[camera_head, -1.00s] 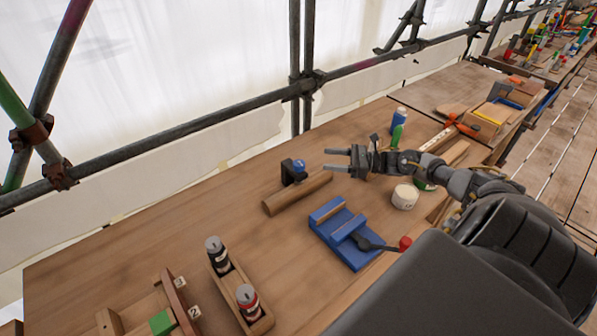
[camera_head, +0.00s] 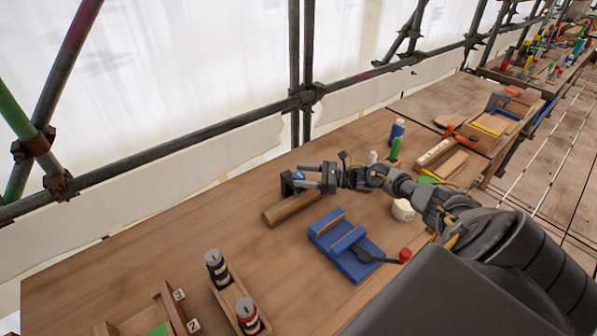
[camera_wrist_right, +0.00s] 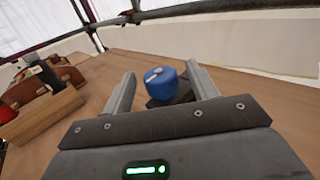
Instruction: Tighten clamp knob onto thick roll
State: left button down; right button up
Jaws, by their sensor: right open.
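The black clamp (camera_head: 287,187) with its blue knob (camera_head: 299,176) stands at the far end of the thick brown roll (camera_head: 292,212). The roll lies on the wooden bench. My right gripper (camera_head: 306,178) is open and level beside the clamp, its fingers reaching towards the knob. In the right wrist view, the blue knob (camera_wrist_right: 160,84) shows between the two spread fingers of the gripper (camera_wrist_right: 161,72), with a visible gap on each side. The dark clamp body (camera_wrist_right: 170,98) is partly hidden behind the knob and palm. My left gripper is out of view.
A blue vise-like fixture (camera_head: 330,246) with a red-ended handle sits in front of the roll. A wooden tray (camera_head: 228,288) with two bottles is nearer left. A white round container (camera_head: 402,209) sits beneath my right arm. Scaffold pipes (camera_head: 230,119) run behind the bench.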

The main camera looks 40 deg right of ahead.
jog(key=shift+x, duration=0.95)
jog(key=c, duration=1)
jog(key=shift+s, duration=0.1)
jog(key=shift+p, duration=0.3)
